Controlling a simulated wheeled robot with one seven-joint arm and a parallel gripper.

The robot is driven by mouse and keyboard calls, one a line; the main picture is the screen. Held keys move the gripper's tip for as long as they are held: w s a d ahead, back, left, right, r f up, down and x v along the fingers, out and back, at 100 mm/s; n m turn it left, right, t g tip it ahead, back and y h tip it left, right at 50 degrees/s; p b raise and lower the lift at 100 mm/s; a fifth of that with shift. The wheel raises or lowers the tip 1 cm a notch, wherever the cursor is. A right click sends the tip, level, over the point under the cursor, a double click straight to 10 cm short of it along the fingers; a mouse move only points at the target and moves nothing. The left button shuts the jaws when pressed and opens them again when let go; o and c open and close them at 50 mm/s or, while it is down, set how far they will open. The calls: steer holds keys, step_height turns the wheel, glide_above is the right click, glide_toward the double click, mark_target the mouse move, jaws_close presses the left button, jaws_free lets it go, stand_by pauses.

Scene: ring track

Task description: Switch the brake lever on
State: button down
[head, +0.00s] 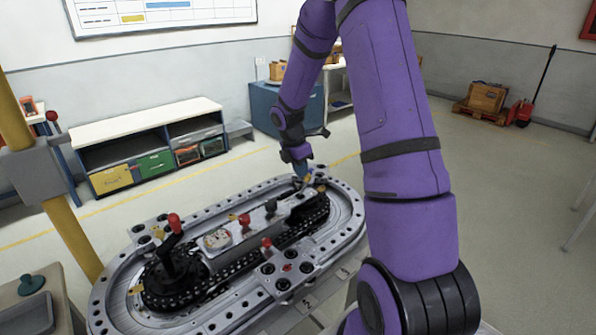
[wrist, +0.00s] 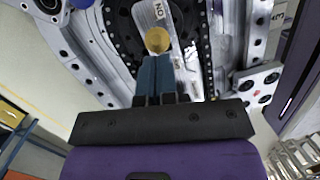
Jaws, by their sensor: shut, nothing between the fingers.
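A round gold knob (wrist: 157,40) shows in the wrist view just beyond my fingertips, beside a pale plate with a small upside-down "ON" label (wrist: 159,11). It looks like the end of the brake lever; the rest of the lever is hidden or too small to tell. My gripper (wrist: 154,60) has its blue fingers shut together with nothing between them, right up near the knob. Whether they touch it I cannot tell. In the head view my gripper (head: 301,174) is low over the far right end of the ring track (head: 348,230).
A red-handled crank (head: 174,224) stands at the track's left end. Red knobs (head: 244,220) and a black knob (head: 270,205) rise from the middle plate. A yellow post (head: 70,235) stands at left. A storage bench (head: 150,140) is behind, with open floor between.

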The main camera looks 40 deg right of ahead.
steer(key=shift+d, duration=0.35)
stand_by(0.5)
